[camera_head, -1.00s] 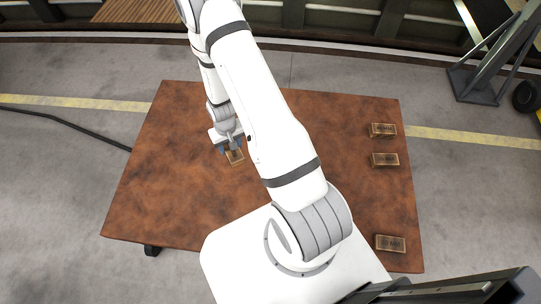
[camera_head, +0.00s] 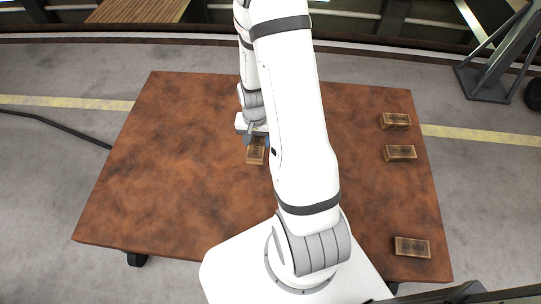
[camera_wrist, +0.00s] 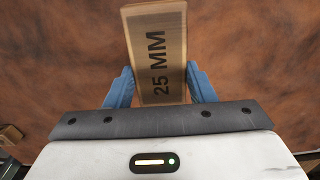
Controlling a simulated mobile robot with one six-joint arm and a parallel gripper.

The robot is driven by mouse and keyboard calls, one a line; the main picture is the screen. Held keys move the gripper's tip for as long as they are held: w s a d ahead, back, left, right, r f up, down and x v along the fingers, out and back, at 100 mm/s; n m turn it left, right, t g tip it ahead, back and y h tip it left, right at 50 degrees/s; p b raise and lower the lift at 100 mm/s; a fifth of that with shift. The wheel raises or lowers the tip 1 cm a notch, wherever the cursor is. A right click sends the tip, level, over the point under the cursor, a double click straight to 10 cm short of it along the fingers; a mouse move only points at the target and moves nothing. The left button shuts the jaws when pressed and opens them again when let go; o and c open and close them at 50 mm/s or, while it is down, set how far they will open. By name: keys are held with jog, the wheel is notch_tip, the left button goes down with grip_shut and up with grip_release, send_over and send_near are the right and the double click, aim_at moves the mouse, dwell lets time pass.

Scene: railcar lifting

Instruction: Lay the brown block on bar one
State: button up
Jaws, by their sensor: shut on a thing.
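A brown block marked "25 MM" (camera_wrist: 157,55) is between the two blue fingers of my gripper (camera_wrist: 160,87) in the wrist view. My gripper is shut on it. In the head view the same block (camera_head: 255,152) shows below my gripper (camera_head: 256,138), over the middle of the rust-brown table (camera_head: 170,170). I cannot tell how far above the table it is. Nothing in view is clearly marked as bar one.
Three other brown blocks are along the table's right side: a far one (camera_head: 395,121), a middle one (camera_head: 400,153) and a near one marked "20 MM" (camera_head: 411,246). The table's left half is clear. A grey metal stand (camera_head: 490,80) is beyond the right edge.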

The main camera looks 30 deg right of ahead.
notch_tip(320, 180, down, 10)
jog(key=shift+r+b, duration=0.1)
jog(key=shift+b, duration=1)
jog(key=o, duration=1)
